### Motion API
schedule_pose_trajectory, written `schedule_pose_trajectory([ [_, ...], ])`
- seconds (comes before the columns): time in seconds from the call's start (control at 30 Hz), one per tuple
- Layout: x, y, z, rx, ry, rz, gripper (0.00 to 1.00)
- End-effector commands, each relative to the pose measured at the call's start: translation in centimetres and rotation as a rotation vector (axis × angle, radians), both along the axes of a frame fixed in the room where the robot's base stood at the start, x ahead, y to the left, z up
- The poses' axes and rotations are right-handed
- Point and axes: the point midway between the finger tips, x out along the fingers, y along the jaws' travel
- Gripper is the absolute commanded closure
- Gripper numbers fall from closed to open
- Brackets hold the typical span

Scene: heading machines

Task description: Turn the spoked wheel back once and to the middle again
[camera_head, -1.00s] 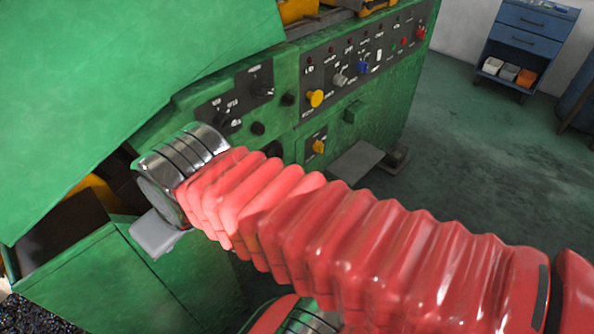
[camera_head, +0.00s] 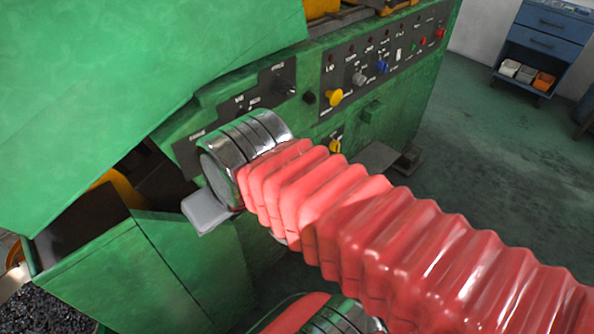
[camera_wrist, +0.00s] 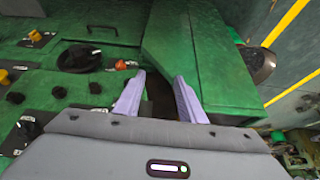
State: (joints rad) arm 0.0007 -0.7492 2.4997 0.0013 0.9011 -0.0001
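A dark round wheel (camera_wrist: 79,57) lies on the green machine in the wrist view, left of my gripper; it may be the spoked wheel, but its spokes are too small to make out. My gripper (camera_wrist: 160,76) shows there as two pale fingers, apart, with a dark gap and no object between them. The fingers are to the right of the wheel and do not touch it. In the head view the wheel cannot be made out, and my red arm covers part of the machine front; my fingertips are hidden there.
A green housing (camera_wrist: 198,55) stands close to the right finger. A control panel (camera_head: 385,62) with coloured knobs and buttons runs along the machine. A blue drawer cabinet (camera_head: 543,45) stands at the back right. Green floor (camera_head: 500,170) is open on the right.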

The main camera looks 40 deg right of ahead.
Motion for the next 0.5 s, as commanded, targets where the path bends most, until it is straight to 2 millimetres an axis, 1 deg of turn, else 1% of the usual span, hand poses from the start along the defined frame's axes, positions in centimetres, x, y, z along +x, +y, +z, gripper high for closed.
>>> schedule_pose_trajectory([
  [0.03,0.0,0.0,-0.1,0.004,0.005,-0.005,0.60],
  [0.2,0.0,-0.3,-1.4,0.047,0.066,-0.050,0.48],
  [0.27,0.0,0.3,-2.2,0.076,0.104,-0.083,0.48],
  [0.5,-0.2,0.0,-5.9,0.256,0.291,-0.244,0.48],
])
